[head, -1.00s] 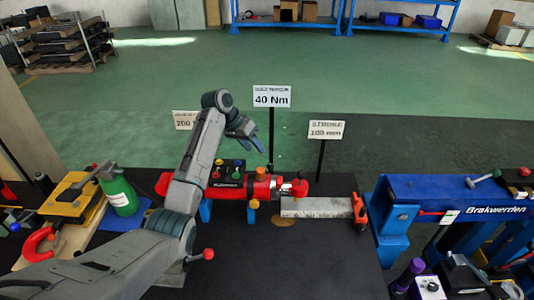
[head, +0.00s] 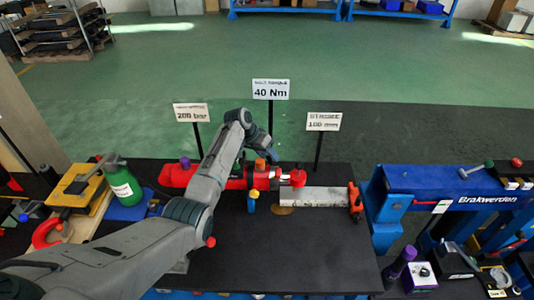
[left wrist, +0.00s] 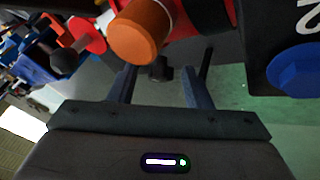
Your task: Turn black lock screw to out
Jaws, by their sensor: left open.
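A small black knob, which looks like the black lock screw (left wrist: 160,68), shows below the orange knob (left wrist: 137,32) in the left wrist view. My left gripper (left wrist: 165,72) is open, with the black knob between its two fingers in the picture. I cannot tell whether either finger touches it. In the head view my left gripper (head: 272,153) hangs at the far side of the red cylinder (head: 233,184), close to the orange knob (head: 260,163). The black screw cannot be made out in the head view. My right gripper is not in view.
Sign posts, including the 40 Nm sign (head: 271,89), stand behind. A green bottle (head: 122,184) is at left and a blue Brakwerden unit (head: 445,183) at right. The black table front (head: 290,250) is clear.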

